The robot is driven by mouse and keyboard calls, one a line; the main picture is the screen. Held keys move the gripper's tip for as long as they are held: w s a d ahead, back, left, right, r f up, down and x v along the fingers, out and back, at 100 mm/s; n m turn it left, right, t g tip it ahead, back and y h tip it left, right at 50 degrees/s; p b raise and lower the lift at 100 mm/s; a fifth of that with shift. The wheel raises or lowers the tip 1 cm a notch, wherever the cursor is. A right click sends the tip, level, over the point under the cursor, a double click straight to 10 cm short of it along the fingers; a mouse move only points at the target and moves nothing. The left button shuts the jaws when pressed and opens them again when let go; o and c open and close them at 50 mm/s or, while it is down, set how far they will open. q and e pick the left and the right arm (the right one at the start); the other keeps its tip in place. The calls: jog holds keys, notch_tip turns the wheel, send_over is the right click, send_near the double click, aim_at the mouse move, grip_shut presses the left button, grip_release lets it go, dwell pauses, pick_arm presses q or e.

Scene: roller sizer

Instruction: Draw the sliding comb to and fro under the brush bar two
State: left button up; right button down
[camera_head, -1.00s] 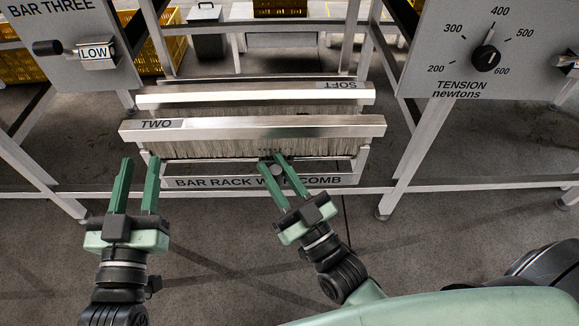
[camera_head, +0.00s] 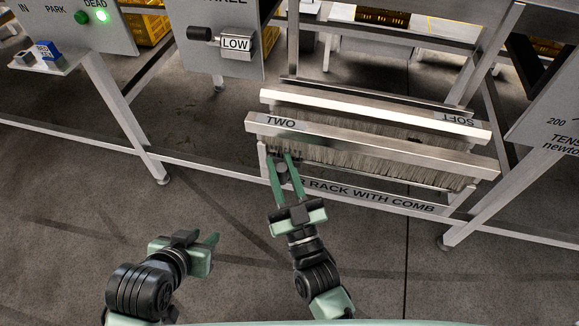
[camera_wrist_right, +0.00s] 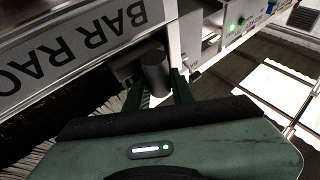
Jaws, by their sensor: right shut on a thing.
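The brush bar TWO (camera_head: 375,146) is a pale metal bar with bristles hanging below it, on a rack labelled BAR RACK WITH COMB. My right gripper (camera_head: 286,160) is shut on the dark round knob of the sliding comb (camera_head: 280,168), near the left end of the bar. The knob (camera_wrist_right: 155,72) also shows between the fingers in the right wrist view. The comb's teeth are mostly hidden under the bristles. My left gripper (camera_head: 208,243) hangs above the floor at the lower left, away from the rack; its finger gap is hard to see.
A second bar marked SOFT (camera_head: 375,112) lies behind bar TWO. A panel with a LOW switch (camera_head: 235,43) stands at the upper left, a tension panel (camera_head: 550,130) at the right. Rack legs stand on both sides. The floor in front is clear.

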pick_arm(q)
jog(key=shift+s, duration=0.1)
pick_arm(e)
jog(key=shift+a, duration=0.2)
jog(key=c, duration=1.6)
grip_release()
jog(key=shift+o, duration=0.5)
jog(key=shift+a, duration=0.15)
pick_arm(q)
jog(key=shift+a, duration=0.1)
pick_arm(e)
jog(key=shift+w, duration=0.1)
jog(key=shift+f, duration=0.1)
